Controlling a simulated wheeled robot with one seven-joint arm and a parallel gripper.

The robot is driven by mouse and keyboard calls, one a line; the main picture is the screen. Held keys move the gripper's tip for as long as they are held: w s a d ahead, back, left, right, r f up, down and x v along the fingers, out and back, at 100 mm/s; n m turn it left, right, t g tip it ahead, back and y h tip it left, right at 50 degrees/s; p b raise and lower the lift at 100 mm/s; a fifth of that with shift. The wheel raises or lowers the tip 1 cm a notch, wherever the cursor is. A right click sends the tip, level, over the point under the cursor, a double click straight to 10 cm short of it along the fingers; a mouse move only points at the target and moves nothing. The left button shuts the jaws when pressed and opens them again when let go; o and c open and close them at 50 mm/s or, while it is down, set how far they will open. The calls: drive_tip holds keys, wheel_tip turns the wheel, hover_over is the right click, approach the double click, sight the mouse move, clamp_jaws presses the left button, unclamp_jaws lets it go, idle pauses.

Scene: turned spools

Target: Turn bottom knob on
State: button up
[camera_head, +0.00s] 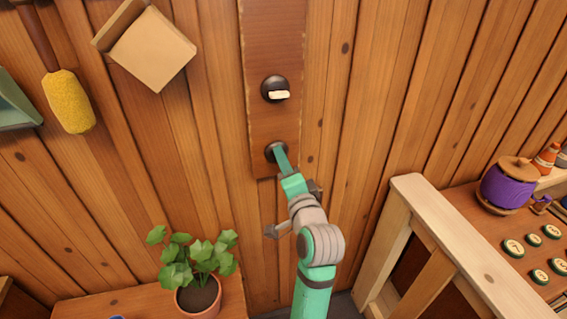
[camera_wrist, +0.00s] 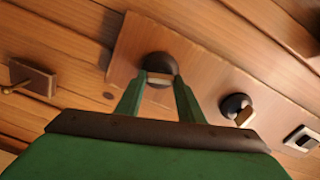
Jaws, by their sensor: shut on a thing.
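The bottom knob (camera_head: 270,153) is a dark round knob low on a wooden panel (camera_head: 275,40) on the wall. My gripper (camera_head: 281,152) is at it and hides much of it. In the wrist view the dark bottom knob (camera_wrist: 158,62) with its pale handle bar sits between the two green fingers of my gripper (camera_wrist: 160,82). The fingers are shut on the bar, which lies across between them. The upper knob (camera_head: 276,88) is above, with a pale bar close to horizontal; it also shows in the wrist view (camera_wrist: 234,104).
A potted plant (camera_head: 198,285) stands on a wooden surface at lower left. A wooden rail (camera_head: 440,235) and a shelf with a purple pot (camera_head: 508,186) are at right. A yellow duster (camera_head: 69,101) hangs at left. A switch (camera_wrist: 300,138) is on the panel in the wrist view.

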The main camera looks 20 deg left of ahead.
drive_tip(key=shift+d+f+m, duration=0.1)
drive_tip(key=shift+d+m, duration=0.05)
drive_tip(key=shift+m, duration=1.45)
drive_tip(key=shift+w, duration=0.1)
drive_tip(key=o, duration=1.1)
drive_tip(key=shift+c, duration=0.2)
drive_tip(key=v, duration=1.1)
drive_tip(key=shift+a, duration=0.2)
drive_tip(key=shift+d, duration=0.1)
